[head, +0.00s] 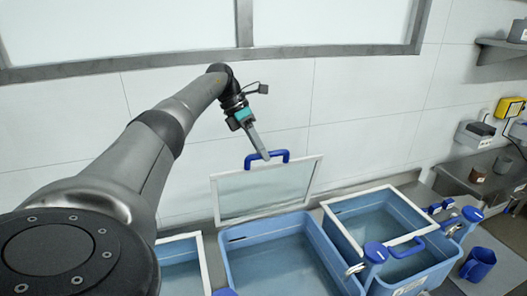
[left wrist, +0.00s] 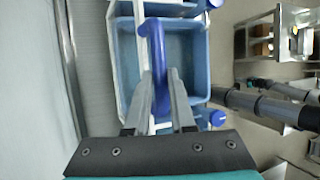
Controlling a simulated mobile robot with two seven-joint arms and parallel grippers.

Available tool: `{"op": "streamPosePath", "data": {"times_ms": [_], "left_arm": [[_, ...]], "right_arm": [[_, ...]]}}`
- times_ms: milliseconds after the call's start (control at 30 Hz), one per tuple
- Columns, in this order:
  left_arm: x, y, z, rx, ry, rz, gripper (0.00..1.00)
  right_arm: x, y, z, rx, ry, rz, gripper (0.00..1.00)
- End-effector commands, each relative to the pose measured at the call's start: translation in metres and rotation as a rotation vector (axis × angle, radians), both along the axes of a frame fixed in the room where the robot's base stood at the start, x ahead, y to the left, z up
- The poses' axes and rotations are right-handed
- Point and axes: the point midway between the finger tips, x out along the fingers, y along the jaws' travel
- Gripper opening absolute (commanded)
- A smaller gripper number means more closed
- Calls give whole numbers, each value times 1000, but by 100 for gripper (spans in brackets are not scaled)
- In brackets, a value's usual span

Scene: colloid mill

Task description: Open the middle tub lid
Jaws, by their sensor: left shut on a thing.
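The middle tub (head: 335,268) is blue and open at the top, with pale liquid inside. Its lid (head: 218,197), a clear panel in a white frame, stands steeply tilted up along the tub's back edge. My left gripper (head: 264,156) is shut on the lid's blue handle (head: 283,153). In the left wrist view the handle (left wrist: 159,50) lies between the two fingers (left wrist: 160,92), and the tub's inside shows beyond it.
Blue-knobbed fittings (head: 374,254) stand by the right tub. A blue jug (head: 478,264) is at far right. A tiled wall (head: 350,110) rises close behind.

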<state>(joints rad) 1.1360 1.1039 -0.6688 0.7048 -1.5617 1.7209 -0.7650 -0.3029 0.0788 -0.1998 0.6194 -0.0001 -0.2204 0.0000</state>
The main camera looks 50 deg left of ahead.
Motion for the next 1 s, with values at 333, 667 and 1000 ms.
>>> {"op": "streamPosePath", "data": {"times_ms": [333, 667, 1000], "left_arm": [[-4, 5, -9, 14, 27, 7, 0], [-3, 5, -8, 12, 23, 7, 38], [-2, 4, -4, 9, 15, 4, 52]], "right_arm": [[0, -1, 0, -1, 0, 0, 0], [1, -3, 0, -4, -2, 2, 0], [4, -3, 1, -3, -6, 2, 0]]}}
